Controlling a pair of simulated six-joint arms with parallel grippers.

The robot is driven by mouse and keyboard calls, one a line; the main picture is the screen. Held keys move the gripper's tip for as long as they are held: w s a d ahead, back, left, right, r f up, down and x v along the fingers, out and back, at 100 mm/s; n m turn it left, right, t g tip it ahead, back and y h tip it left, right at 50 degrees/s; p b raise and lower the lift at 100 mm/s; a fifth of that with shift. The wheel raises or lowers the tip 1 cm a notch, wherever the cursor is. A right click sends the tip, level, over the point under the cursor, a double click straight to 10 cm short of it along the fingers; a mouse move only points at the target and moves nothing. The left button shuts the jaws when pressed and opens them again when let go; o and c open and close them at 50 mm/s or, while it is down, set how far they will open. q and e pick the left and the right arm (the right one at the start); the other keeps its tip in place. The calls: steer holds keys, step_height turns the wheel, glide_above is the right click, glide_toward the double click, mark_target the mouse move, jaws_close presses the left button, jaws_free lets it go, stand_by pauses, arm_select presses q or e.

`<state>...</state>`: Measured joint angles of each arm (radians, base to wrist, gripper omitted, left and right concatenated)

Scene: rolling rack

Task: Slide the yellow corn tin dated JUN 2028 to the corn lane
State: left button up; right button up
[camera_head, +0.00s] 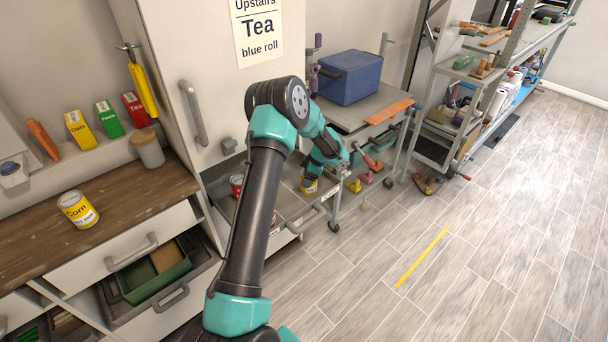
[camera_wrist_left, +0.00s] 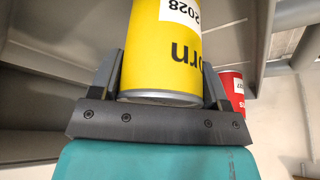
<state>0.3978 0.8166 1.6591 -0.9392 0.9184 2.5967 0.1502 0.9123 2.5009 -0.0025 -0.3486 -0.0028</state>
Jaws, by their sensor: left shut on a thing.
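My left gripper (camera_head: 318,174) is shut on a yellow tin (camera_head: 309,186) at the rolling rack's tray. In the left wrist view the yellow tin (camera_wrist_left: 170,50) fills the space between the two fingers (camera_wrist_left: 162,80). Its label reads "orn" and "2028" upside down; the month is cut off. A red tin (camera_head: 237,181) stands on the tray to the left, partly behind my arm; a red tin (camera_wrist_left: 232,86) also shows beside the right finger in the wrist view. Another yellow corn tin (camera_head: 78,209) stands on the wooden counter. My right gripper is out of view.
The rack's grey tray (camera_head: 290,208) has a raised rim. A blue box (camera_head: 350,77) and an orange board (camera_head: 389,111) lie on a trolley behind it. The wooden counter (camera_head: 125,205) is at left, above an open drawer with a green bin (camera_head: 155,275).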

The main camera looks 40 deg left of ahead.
arm_select(q)
steer(key=shift+s+d, duration=0.1)
steer(key=shift+d, duration=0.85)
steer(key=o, duration=1.3)
steer(key=shift+c, duration=0.2)
steer(key=v, duration=1.7)
steer(key=shift+r, duration=0.2)
steer(key=shift+d+f, duration=0.1)
steer(key=shift+d, duration=0.05)
